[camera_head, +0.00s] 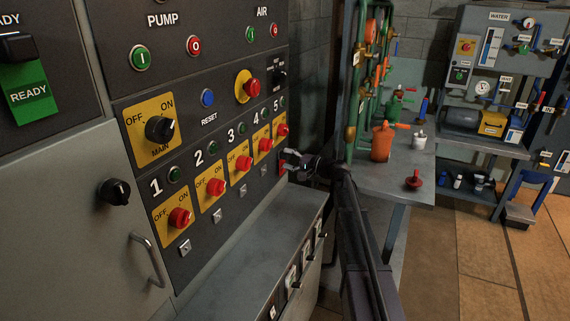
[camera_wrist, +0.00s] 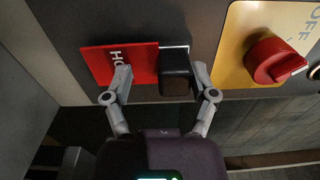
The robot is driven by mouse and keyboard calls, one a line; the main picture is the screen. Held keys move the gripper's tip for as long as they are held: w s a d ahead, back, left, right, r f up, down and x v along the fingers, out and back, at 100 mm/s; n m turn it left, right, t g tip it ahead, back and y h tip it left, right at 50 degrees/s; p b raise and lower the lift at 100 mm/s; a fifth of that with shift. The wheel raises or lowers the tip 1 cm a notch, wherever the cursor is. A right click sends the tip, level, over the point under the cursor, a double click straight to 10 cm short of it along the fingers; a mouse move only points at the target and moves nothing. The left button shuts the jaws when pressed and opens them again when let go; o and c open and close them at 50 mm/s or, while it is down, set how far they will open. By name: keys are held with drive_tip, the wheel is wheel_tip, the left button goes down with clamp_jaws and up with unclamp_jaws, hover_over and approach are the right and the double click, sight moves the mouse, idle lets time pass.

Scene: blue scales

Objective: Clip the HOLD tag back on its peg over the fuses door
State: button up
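The red HOLD tag (camera_wrist: 105,62), its lettering partly covered, lies against the dark panel in the wrist view, with a black block (camera_wrist: 176,76) at its right end. My gripper (camera_wrist: 162,80) is open, its fingers on either side of the block. The left finger overlaps the tag; there is a gap between it and the block. Contact at the right finger is unclear. In the head view my gripper (camera_head: 291,160) is at the panel's right edge below switch 5, mostly hiding the tag. I cannot make out a label naming the fuses door or a bare peg.
A green READY tag (camera_head: 30,92) hangs at upper left. The grey door (camera_head: 70,240) has a black knob (camera_head: 115,191) and a bar handle (camera_head: 148,260). A red switch (camera_wrist: 275,62) is close right of my fingers. A grey ledge (camera_head: 245,250) projects below the panel.

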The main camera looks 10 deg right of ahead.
drive_tip(key=shift+s, duration=0.1)
drive_tip(key=c, duration=0.3)
drive_tip(key=shift+a+f, duration=0.1)
drive_tip(key=shift+f, duration=0.1)
clamp_jaws()
drive_tip(key=shift+d, duration=0.2)
drive_tip(key=shift+v, duration=0.75)
drive_tip(key=shift+s+d, duration=0.4)
drive_tip(key=shift+d, duration=0.2)
drive_tip(key=shift+s+d, duration=0.2)
drive_tip(key=shift+d, duration=0.1)
drive_tip(key=shift+v, duration=0.9)
